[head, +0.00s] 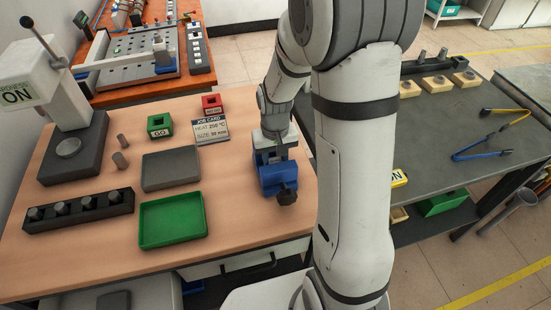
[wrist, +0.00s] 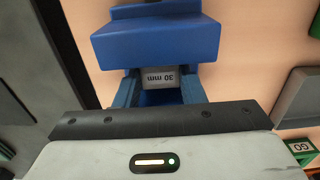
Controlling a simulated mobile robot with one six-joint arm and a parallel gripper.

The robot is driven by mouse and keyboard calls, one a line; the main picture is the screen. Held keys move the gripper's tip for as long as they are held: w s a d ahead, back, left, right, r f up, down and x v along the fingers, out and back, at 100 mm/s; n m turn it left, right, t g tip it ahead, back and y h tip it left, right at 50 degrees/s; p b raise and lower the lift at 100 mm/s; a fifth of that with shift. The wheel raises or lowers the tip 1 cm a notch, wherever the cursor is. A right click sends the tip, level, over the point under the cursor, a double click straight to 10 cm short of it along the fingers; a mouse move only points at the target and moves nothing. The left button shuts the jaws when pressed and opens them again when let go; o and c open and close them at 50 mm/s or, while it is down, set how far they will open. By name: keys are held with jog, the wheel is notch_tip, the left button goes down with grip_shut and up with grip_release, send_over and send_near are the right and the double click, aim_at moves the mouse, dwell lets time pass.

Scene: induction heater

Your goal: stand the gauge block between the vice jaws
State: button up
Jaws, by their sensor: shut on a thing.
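The vice (head: 278,178) is blue with a dark screw knob and stands near the right edge of the wooden bench. My gripper (head: 277,150) points down directly over it, close to the vice. In the wrist view the gauge block (wrist: 158,77) is grey and marked "30 mm", reading upside down. My gripper is shut on it. The block sits low by a wide blue part of the vice (wrist: 155,42), with blue pieces on both sides. The block's lower end is hidden, so I cannot tell whether it touches the vice bed.
A job card (head: 211,128), a green GO box (head: 160,126) and a red box (head: 212,105) stand left of the vice. A grey tray (head: 171,169) and a green tray (head: 173,220) lie further left.

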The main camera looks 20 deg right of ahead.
aim_at(275, 161)
jog(key=shift+f, duration=0.4)
jog(key=shift+f, duration=0.15)
jog(key=o, duration=1.1)
jog(key=shift+o, duration=0.2)
notch_tip(275, 161, up, 11)
jog(key=s+r+t, duration=0.1)
jog(key=s+r, duration=0.2)
jog(key=s, duration=0.5)
jog(key=s+r+t, duration=0.2)
jog(key=s+r, duration=0.1)
jog(key=s, duration=0.5)
jog(key=shift+d+r, duration=0.2)
jog(key=shift+r, duration=0.2)
